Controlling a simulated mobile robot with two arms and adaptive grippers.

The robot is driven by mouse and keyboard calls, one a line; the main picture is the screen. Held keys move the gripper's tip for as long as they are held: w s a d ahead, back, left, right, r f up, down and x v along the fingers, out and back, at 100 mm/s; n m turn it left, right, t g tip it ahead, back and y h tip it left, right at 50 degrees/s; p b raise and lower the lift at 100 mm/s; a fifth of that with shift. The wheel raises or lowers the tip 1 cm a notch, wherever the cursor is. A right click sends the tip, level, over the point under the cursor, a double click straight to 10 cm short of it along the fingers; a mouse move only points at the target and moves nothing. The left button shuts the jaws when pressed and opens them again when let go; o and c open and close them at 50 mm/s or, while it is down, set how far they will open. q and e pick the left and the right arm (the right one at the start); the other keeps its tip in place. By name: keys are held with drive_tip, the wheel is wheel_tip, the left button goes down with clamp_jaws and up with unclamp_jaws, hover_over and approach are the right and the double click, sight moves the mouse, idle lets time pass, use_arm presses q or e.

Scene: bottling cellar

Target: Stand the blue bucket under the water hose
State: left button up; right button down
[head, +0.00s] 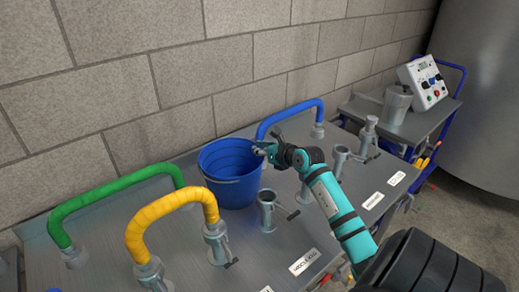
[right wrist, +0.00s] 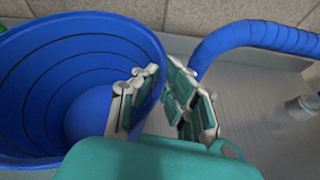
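The blue bucket (head: 228,190) is upright and empty on the grey metal bench, by the back wall. In the right wrist view the bucket (right wrist: 70,85) fills the left side. My right gripper (head: 262,150) is at its right rim, one finger inside and one outside. In the right wrist view its fingertips (right wrist: 161,68) close on the bucket wall. A blue hose (head: 290,115) arches just behind and right of the bucket; it also shows in the right wrist view (right wrist: 255,36). I cannot tell which hose carries water. My left gripper is out of view.
A green hose (head: 115,187) and a yellow hose (head: 170,207) arch over the bench (head: 100,232) at left. Metal valve stubs (head: 267,212) stand in front and right of the bucket. A cart with a control box (head: 424,82) is at far right, beside a large tank (head: 485,90).

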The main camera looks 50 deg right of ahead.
drive_tip(key=shift+r, duration=0.1)
drive_tip(key=c, duration=1.8)
unclamp_jaws()
drive_tip(key=shift+c, duration=0.2)
drive_tip(key=o, duration=0.4)
drive_tip(key=shift+c, duration=0.2)
